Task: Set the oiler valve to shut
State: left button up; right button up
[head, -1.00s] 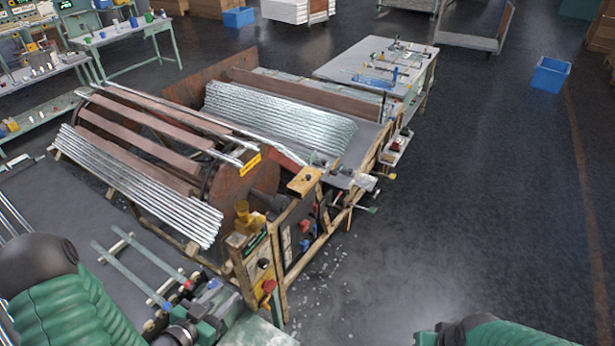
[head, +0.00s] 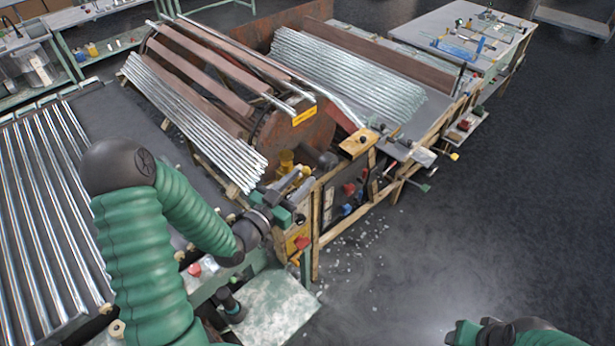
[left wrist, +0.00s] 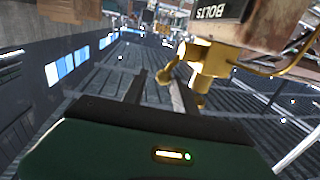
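The brass oiler (head: 287,162) stands on the near end of the machine, just beyond my left gripper. In the left wrist view the brass oiler body (left wrist: 208,62) is large, right of centre, and its small brass valve lever (left wrist: 170,72) sticks out to the left. My left gripper (head: 294,178) is at the oiler. Its two fingers, also in the left wrist view (left wrist: 156,80), are apart, with the lever's end near the gap between the tips. I cannot tell whether they touch it. Part of my right arm (head: 500,334) shows at the bottom edge; its fingers are not clear.
A wooden frame with red and blue knobs (head: 350,188) is to the right. Floor at the right is free.

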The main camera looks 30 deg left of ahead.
aim_at(301, 178)
pick_arm(q)
jog(key=shift+w+d+r, duration=0.2)
jog(key=shift+w+r, duration=0.2)
jog(key=shift+w, duration=0.4)
jog(key=shift+w+a+p, duration=0.1)
jog(key=shift+w+p, duration=0.2)
jog(key=shift+w+a+f, duration=0.3)
jog(key=shift+a, duration=0.3)
jog(key=shift+o, duration=0.6)
jog(key=shift+d+r, duration=0.1)
jog(key=shift+d, duration=0.4)
grip_shut()
jog(key=shift+a, duration=0.15)
